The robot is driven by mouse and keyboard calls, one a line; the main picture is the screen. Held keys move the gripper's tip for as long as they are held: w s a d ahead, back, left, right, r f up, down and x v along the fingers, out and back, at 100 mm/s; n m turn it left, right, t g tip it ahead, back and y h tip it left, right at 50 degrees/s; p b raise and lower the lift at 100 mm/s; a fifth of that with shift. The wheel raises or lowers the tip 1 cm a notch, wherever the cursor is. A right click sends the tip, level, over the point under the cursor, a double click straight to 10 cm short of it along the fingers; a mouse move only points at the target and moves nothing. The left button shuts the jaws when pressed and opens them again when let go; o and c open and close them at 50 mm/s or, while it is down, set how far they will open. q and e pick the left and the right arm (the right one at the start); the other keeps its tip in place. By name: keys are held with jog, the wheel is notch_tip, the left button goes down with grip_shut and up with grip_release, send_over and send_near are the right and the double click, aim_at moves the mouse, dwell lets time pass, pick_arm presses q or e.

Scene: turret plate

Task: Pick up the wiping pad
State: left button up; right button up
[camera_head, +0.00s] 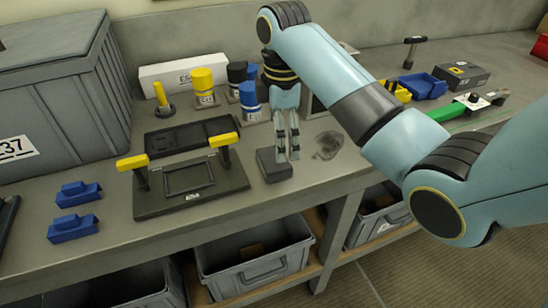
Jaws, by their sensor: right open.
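A dark grey block that looks like the wiping pad (272,168) lies flat on the workbench, just right of the dark plate with yellow handles. My right gripper (288,155) points down with its two fingers open. Its fingertips are over or beside the right part of the pad and hide some of it. I cannot tell whether they touch it. My left gripper is not in view.
The dark plate with yellow-capped handles (195,205) is close on the left. A dark smudge (328,146) marks the bench to the right. Yellow, dark and blue containers (249,100) stand behind. Two blue blocks (72,228) lie front left. Grey bins (252,262) sit below.

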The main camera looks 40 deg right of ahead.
aim_at(274, 158)
jog(key=shift+n, duration=0.7)
jog(key=f, duration=0.3)
jog(key=w+f, duration=0.1)
jog(key=f, duration=0.2)
jog(key=w+f+p, duration=0.1)
jog(key=f, duration=0.2)
jog(key=shift+w+f, duration=0.15)
jog(key=shift+w, duration=0.05)
jog(key=c, duration=0.8)
